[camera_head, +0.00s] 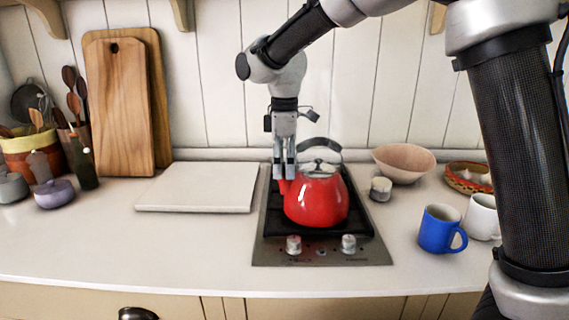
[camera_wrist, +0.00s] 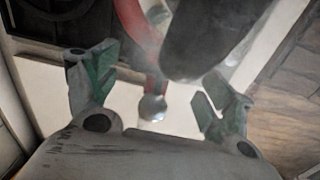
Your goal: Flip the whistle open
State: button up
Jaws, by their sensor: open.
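A red kettle (camera_head: 318,203) with a silver lid and a raised grey handle (camera_head: 321,146) stands on the cooktop. My gripper (camera_head: 284,176) points down at the kettle's left side, over its spout (camera_head: 284,188). In the head view the fingers cover most of the spout and the whistle. In the wrist view the red spout (camera_wrist: 132,35) ends in a small silver whistle (camera_wrist: 152,107), which lies between the two open fingers of my gripper (camera_wrist: 152,88). I cannot tell whether a finger touches the whistle. A blurred dark shape, perhaps the handle, hides part of the kettle there.
The cooktop (camera_head: 264,247) has two knobs at its front. A pale board (camera_head: 195,188) lies to the left. A small jar (camera_head: 380,190), a pink bowl (camera_head: 404,164), a blue mug (camera_head: 438,230) and a white mug (camera_head: 482,216) stand to the right. The front left counter is clear.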

jog(key=c, duration=1)
jog(key=shift+d+y, duration=0.15)
jog(key=shift+y, duration=0.75)
jog(key=shift+c, duration=0.4)
jog(key=shift+f+y, duration=0.15)
jog(key=shift+y, duration=0.35)
jog(key=shift+c, duration=0.4)
jog(key=shift+s, duration=0.1)
jog(key=shift+c, duration=0.3)
jog(key=o, duration=1.2)
jog(key=v, duration=1.2)
